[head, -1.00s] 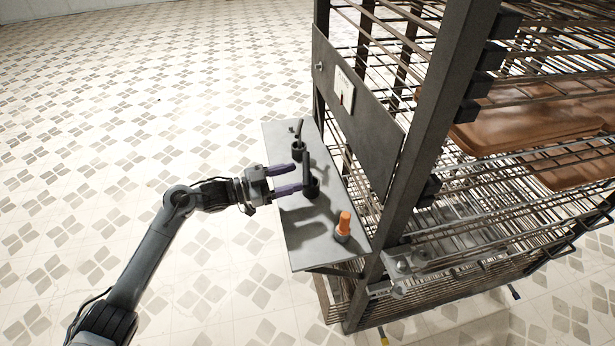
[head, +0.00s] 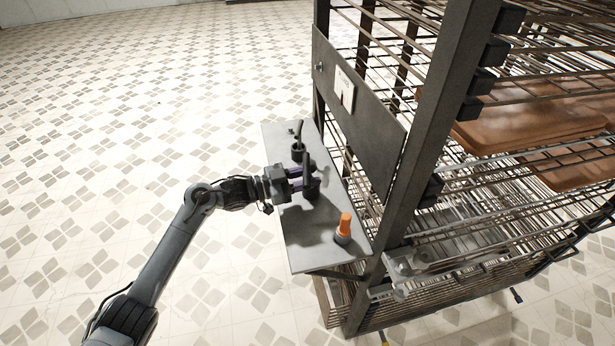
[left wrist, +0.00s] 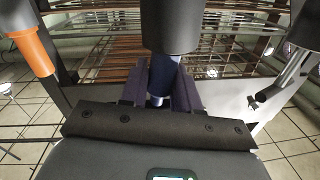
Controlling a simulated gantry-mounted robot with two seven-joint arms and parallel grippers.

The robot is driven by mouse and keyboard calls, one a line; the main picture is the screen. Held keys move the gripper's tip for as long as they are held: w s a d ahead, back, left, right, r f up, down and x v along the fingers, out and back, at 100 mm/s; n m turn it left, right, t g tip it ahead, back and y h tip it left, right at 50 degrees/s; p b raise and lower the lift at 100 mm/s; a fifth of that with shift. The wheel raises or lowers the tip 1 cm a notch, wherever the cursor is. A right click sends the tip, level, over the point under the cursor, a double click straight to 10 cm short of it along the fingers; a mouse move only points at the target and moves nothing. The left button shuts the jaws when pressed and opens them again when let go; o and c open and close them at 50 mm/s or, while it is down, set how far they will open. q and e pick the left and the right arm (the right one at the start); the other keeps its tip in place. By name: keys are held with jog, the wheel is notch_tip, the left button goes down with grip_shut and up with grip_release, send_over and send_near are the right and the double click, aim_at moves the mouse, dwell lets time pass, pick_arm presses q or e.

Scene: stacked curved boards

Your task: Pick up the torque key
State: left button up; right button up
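A dark upright tool with a thick handle (head: 306,158), apparently the torque key, stands in the middle holder of the grey side shelf. My left gripper (head: 306,180) reaches in from the left at this tool. Its purple fingers lie on either side of the tool, close together and apparently touching it. In the left wrist view the tool's dark handle (left wrist: 172,25) hangs in from the top, with a bluish shaft (left wrist: 163,75) between the fingers (left wrist: 160,88). The fingertips are partly hidden. My right gripper is not in view.
An orange-capped tool (head: 344,225) stands in the near holder, and another dark tool (head: 298,132) in the far one. The grey shelf (head: 310,250) is fixed to a wire rack (head: 450,100) holding brown curved boards (head: 530,120). Floor to the left is clear.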

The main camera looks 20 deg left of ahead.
pick_arm(q)
grip_shut()
jog(key=shift+r, duration=0.1)
